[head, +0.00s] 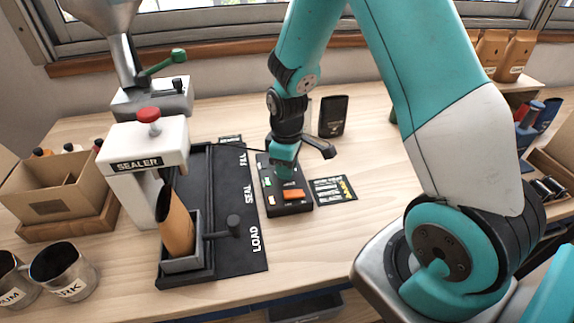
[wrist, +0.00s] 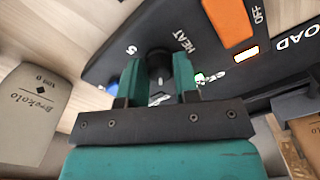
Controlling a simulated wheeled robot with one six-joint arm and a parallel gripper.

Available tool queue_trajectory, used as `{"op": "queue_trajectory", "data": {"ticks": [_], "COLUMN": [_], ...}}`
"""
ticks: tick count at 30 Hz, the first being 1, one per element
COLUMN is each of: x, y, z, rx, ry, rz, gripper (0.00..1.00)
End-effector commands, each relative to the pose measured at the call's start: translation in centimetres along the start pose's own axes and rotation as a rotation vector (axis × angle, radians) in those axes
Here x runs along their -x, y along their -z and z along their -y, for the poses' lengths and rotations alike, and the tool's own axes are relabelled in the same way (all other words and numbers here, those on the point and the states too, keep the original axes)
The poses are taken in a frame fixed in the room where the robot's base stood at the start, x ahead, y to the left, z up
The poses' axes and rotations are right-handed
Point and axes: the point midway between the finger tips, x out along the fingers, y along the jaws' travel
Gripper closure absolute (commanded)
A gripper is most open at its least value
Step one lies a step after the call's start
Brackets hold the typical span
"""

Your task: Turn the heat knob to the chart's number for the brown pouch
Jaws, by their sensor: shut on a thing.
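My gripper (wrist: 157,82) is shut on the dark heat knob (wrist: 159,62), its teal fingers on either side of it. The word HEAT, a digit 5 and a lit green mark are beside the knob, whose pointer is not clear. In the head view my gripper (head: 284,165) comes down on the black control box (head: 290,210), hiding the knob. The chart (head: 333,190) lies flat right of the box, its lines too small to read. A brown pouch (head: 177,225) leans upright in the grey holder (head: 187,263) on the sealer's track.
The white sealer (head: 150,165) and its black track (head: 250,215) stand left of the box. A dark upright object (head: 333,116) stands behind the chart. The orange switch (wrist: 230,20) is beside the knob. Metal cups (head: 65,270) stand front left.

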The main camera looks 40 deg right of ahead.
Motion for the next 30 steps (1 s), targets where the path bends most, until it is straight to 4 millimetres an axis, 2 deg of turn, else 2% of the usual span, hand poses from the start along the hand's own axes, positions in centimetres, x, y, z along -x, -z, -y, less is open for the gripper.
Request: {"op": "queue_trajectory", "data": {"ticks": [21, 30], "x": [0.08, 0.08], "y": [0.01, 0.03], "z": [-0.04, -0.06], "rx": [-0.637, -0.826], "ry": [-0.001, -0.001], "rz": [0.000, -0.001], "gripper": [0.95, 0.95]}}
